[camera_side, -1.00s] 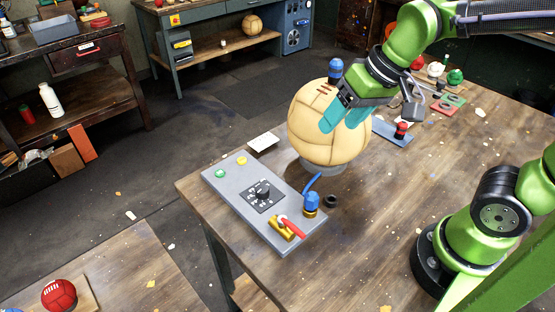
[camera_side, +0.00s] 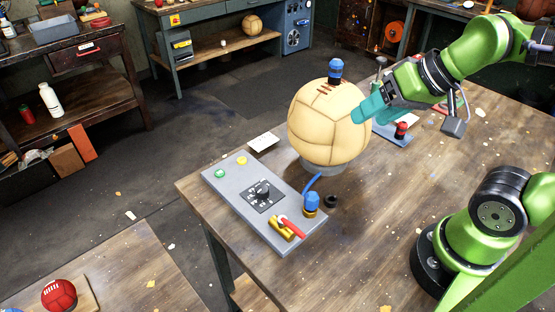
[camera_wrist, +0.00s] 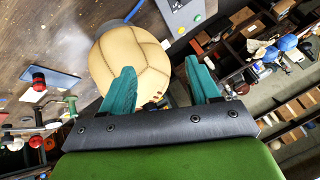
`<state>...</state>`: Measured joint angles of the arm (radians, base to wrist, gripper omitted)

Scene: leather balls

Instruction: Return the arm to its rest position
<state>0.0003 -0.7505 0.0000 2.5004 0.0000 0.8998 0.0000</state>
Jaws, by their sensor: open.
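My gripper (camera_side: 366,109) is open and empty, with teal fingers, just to the right of the tan leather ball (camera_side: 318,128) in the side view. In the wrist view the two teal fingers (camera_wrist: 160,88) stand well apart, and the ball (camera_wrist: 130,62) lies beyond them, partly behind the left finger. The ball sits on a grey ring base (camera_side: 321,168) on the wooden table. I cannot tell from these views whether a fingertip touches the ball.
A blue-capped fitting (camera_side: 335,72) stands at the ball's top. A grey control panel (camera_side: 240,187) with a dial, buttons and a red-handled valve (camera_side: 291,228) lies at front left. A blue plate (camera_side: 394,137) with a red-and-black part is right of the ball.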

